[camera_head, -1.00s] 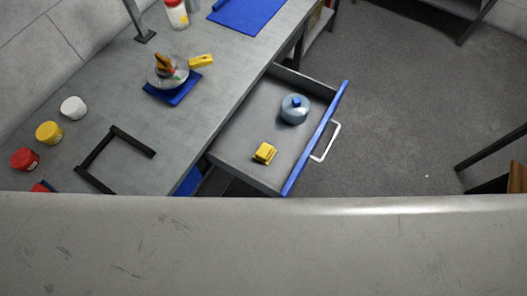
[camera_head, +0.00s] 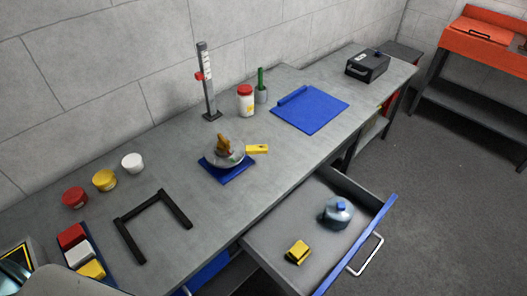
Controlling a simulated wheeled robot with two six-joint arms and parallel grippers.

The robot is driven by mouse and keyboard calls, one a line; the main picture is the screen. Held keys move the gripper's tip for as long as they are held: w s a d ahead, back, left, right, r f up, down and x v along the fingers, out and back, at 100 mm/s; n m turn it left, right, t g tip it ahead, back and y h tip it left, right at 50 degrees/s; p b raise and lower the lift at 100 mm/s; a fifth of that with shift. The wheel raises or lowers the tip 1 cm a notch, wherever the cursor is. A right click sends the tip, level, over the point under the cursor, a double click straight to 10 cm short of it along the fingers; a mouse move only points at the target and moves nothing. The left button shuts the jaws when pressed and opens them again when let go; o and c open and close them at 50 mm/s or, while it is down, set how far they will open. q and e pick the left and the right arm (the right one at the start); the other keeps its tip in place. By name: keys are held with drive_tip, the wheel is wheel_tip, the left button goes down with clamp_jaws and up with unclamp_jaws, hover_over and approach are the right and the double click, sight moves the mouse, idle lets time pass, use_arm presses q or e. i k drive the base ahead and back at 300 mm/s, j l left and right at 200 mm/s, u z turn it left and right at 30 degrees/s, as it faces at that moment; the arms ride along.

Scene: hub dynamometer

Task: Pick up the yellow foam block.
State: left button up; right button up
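Several yellow pieces show, and I cannot tell for sure which is foam. A small yellow block (camera_head: 298,252) with a dark patch lies on the floor of the open drawer (camera_head: 276,239), near its front left. Another yellow block (camera_head: 91,270) lies at the near end of a row with a white block (camera_head: 80,254) and a red block (camera_head: 71,236) on a blue tray at the bench's left. A yellow piece with a dark spot (camera_head: 257,149) lies beside the blue pad in mid-bench. Neither gripper is in view.
A blue-grey round jug (camera_head: 337,212) stands in the drawer behind the yellow block. The bench holds a black U-shaped frame (camera_head: 132,245), lidded jars (camera_head: 105,180), a blue mat (camera_head: 311,110), a height gauge (camera_head: 208,90) and a black case (camera_head: 367,66). Floor right of the drawer is clear.

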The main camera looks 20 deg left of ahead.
sight(299, 253)
drive_tip(key=k+l+u, duration=0.35)
drive_tip(key=k+u, duration=0.4)
drive_tip(key=k, duration=0.05)
